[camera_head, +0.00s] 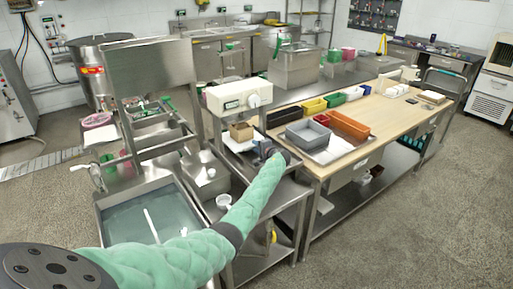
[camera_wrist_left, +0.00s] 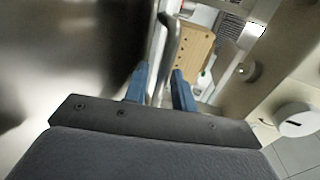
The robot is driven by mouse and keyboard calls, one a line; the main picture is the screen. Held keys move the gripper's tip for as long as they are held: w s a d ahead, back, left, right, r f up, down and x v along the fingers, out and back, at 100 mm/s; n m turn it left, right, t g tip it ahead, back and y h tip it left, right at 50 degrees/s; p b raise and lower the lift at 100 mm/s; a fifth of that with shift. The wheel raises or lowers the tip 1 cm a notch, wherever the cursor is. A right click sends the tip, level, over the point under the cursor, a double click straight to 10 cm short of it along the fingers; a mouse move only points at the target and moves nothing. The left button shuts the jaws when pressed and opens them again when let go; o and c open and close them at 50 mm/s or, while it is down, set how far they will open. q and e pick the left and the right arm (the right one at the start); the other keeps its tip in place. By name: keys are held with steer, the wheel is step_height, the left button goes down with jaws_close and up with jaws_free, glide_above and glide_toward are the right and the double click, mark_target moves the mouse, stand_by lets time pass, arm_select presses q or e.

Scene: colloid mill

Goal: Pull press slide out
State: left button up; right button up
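The press is a cream box with a round knob (camera_head: 238,97) on steel posts over the bench; its cream face with a round dial (camera_wrist_left: 295,120) also shows in the wrist view. Under it is the slide, with a brown wooden block (camera_head: 241,131); the block, with holes in it, also shows in the wrist view (camera_wrist_left: 192,52). My left gripper (camera_head: 266,150) is at the slide's front right. In the wrist view its two blue fingers (camera_wrist_left: 160,88) stand apart on either side of a grey metal handle bar (camera_wrist_left: 168,40). I cannot tell whether they touch it. My right gripper is not in view.
A wooden-topped table (camera_head: 400,112) adjoins on the right, with a grey bin (camera_head: 308,133) and an orange bin (camera_head: 349,125) near its left end. A steel sink (camera_head: 150,215) with water lies at left front. The floor at right front is clear.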

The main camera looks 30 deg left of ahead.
arm_select(q)
jaws_close()
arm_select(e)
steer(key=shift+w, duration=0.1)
arm_select(q)
steer(key=shift+s+d, duration=0.15)
steer(key=shift+d, duration=0.25)
steer(key=v, duration=0.3)
steer(key=shift+s+d+f, duration=0.15)
steer(key=shift+f, duration=0.15)
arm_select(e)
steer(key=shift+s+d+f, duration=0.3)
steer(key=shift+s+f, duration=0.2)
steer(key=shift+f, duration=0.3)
